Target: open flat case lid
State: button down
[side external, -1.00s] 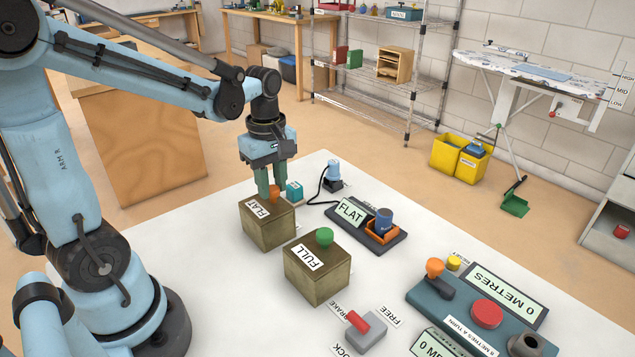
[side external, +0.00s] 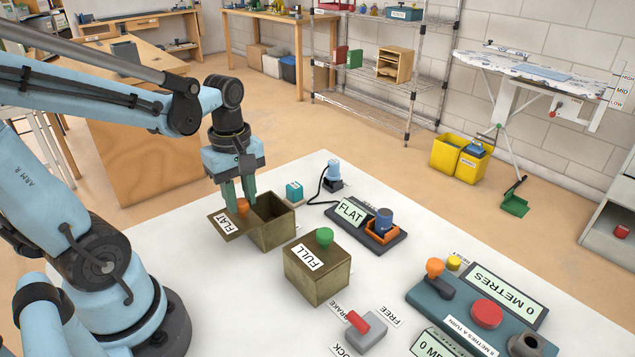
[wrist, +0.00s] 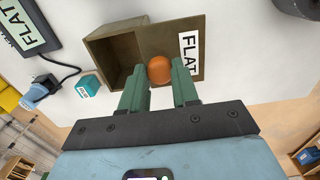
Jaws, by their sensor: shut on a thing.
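The flat case (side external: 272,232) is a brown box on the white table, with its inside partly showing. Its lid (side external: 227,229), labelled FLAT and with an orange knob (side external: 243,206), is slid to the left and overhangs the box's left side. My gripper (side external: 239,203) is shut on the orange knob. In the wrist view the knob (wrist: 159,69) sits between the green fingertips, and the lid (wrist: 187,32) covers only part of the box (wrist: 112,53). The bottom of the box is shadowed.
The FULL case (side external: 318,276) with a green knob stands in front of it, lid on. A teal block (side external: 294,191) and a FLAT display unit (side external: 362,222) with a blue cell stand behind. A grey lever unit (side external: 366,332) and a winder panel (side external: 475,305) lie to the right.

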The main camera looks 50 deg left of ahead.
aim_at(238, 203)
jog(key=shift+s, duration=0.35)
jog(key=c, duration=0.8)
grip_release()
notch_tip(238, 203, up, 12)
jog(key=shift+r, duration=0.1)
